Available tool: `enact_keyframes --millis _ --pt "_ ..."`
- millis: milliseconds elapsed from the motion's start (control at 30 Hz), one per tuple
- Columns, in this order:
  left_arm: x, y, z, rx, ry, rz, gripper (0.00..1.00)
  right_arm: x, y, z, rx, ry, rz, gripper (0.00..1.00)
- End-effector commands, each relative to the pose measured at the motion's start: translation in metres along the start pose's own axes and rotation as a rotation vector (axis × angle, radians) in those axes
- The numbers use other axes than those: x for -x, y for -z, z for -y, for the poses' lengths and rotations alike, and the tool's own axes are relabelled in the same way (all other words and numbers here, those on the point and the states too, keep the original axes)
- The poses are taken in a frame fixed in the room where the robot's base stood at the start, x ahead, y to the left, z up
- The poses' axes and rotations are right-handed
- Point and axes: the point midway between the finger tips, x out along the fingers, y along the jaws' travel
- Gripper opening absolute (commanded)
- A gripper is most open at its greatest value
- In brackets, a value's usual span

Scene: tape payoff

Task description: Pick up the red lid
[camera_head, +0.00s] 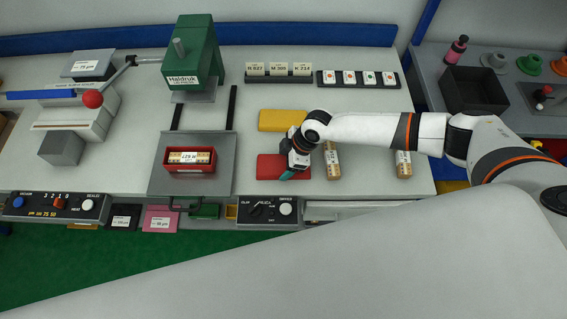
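The red lid (268,165) lies flat on the light worktop, right of the grey plate and just in front of a yellow lid (280,120). My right gripper (287,176) points down over the right part of the red lid and hides some of it. Its teal fingertip is at or just above the lid's surface; I cannot tell if it touches. The gap between the fingers does not show. My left gripper is not in view.
A green press (195,55) stands behind. A control box (268,210) is at the front edge.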

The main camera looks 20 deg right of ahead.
Motion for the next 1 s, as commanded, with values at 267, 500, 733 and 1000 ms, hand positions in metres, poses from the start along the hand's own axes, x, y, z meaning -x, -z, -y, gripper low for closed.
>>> enact_keyframes --millis 267,500,733,1000 --pt "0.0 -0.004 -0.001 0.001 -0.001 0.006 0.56 0.0 0.0 0.0 -0.001 0.0 0.0 0.48" --pt "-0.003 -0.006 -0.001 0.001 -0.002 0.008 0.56 0.006 -0.003 0.001 -0.001 0.001 0.001 0.48" --pt "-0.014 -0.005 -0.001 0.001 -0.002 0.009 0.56 0.044 -0.018 0.001 0.003 0.003 0.003 0.48" --pt "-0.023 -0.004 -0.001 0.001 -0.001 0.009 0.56 0.085 -0.036 0.001 0.001 0.002 0.002 0.48"
